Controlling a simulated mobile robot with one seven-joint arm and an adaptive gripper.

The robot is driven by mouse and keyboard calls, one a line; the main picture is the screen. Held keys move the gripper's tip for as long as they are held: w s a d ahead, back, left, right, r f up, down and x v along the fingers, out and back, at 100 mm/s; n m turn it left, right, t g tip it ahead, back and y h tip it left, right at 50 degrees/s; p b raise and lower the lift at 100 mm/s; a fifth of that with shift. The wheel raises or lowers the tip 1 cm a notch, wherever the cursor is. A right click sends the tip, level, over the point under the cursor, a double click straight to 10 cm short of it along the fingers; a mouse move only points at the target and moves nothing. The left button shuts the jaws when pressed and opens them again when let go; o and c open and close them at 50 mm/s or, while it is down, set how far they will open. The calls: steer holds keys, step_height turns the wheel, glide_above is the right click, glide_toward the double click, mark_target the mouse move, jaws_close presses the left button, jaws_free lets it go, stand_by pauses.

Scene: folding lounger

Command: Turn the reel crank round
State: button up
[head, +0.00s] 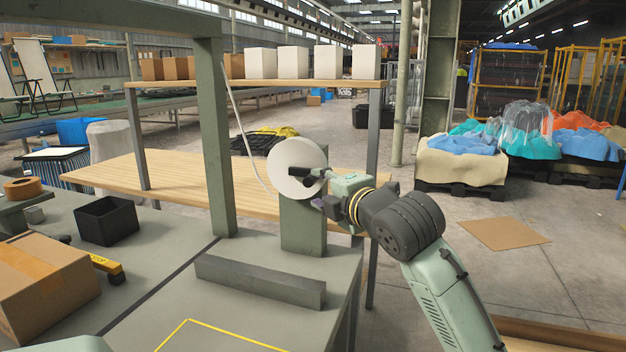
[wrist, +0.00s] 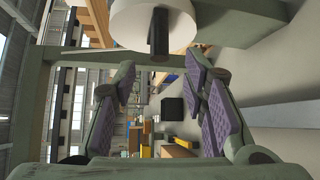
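The reel (head: 291,160) is a white disc on a green post at the bench's right end. It also shows at the top of the wrist view (wrist: 185,22). Its dark crank handle (head: 304,174) sticks out from the face. In the wrist view the handle (wrist: 158,35) points toward me, at the top between the fingers. My gripper (head: 323,189) is in front of the reel at its lower right. In the wrist view its purple-padded fingers (wrist: 160,80) are spread apart with nothing between the pads. Whether a finger touches the handle is unclear.
A green post (head: 215,140) and a low grey-green block (head: 260,281) stand near the reel on the bench. A cardboard box (head: 45,285), a black bin (head: 107,220) and a yellow-and-black tool (head: 107,267) lie left. A wooden shelf (head: 180,85) holds boxes behind.

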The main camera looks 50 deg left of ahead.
mark_target(312, 183)
steer(key=p+x, duration=0.1)
steer(key=x, duration=0.3)
steer(key=shift+w+a, duration=0.1)
steer(key=shift+a, duration=0.3)
jaws_close()
stand_by(0.5)
